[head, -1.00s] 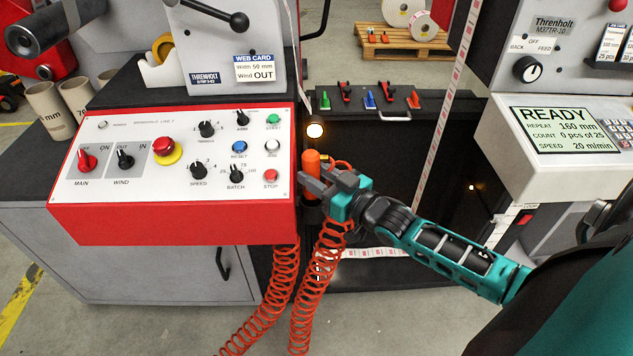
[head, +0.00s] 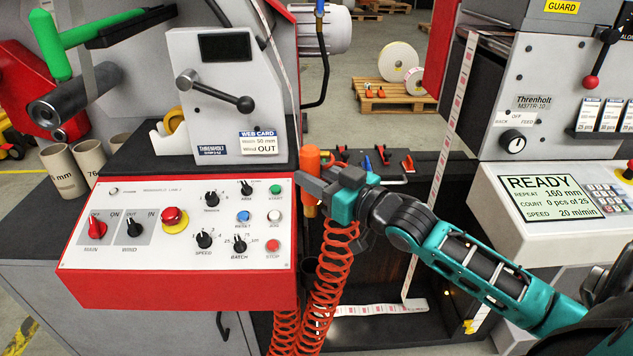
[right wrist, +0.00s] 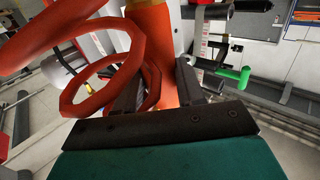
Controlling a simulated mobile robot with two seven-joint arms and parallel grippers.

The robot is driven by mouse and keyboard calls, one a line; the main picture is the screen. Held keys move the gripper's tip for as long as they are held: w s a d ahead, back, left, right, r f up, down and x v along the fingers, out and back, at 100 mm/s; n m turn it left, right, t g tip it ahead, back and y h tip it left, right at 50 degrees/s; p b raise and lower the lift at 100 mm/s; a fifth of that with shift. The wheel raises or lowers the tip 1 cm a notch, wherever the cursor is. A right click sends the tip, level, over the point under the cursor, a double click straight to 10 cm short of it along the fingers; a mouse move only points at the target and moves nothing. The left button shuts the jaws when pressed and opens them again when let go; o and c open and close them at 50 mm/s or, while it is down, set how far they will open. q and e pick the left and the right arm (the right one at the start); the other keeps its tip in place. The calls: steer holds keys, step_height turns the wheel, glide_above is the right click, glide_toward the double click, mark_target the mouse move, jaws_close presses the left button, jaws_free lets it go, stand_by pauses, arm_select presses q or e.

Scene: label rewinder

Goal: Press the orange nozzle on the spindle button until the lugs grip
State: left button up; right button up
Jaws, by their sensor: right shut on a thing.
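The orange nozzle (head: 310,162) stands roughly upright in my right gripper (head: 318,190), just right of the red-edged control panel. Its red coiled hose (head: 336,265) hangs below. In the right wrist view the nozzle (right wrist: 150,35) passes between the two fingers of the gripper (right wrist: 160,88), and hose loops cover part of the left finger. The spindle (head: 72,98) is a dark grey cylinder at the upper left, well away from the nozzle. I cannot make out its button or lugs. My left gripper is not in view.
The control panel (head: 150,262) with knobs and buttons lies between nozzle and spindle. The grey machine head (head: 225,100) with a black lever rises behind it. Cardboard cores (head: 90,157) stand below the spindle, and a green-handled arm (head: 85,35) is above it.

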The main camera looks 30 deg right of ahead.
mark_target(316, 153)
steer(key=shift+r+p, duration=0.65)
steer(key=shift+r, duration=2.8)
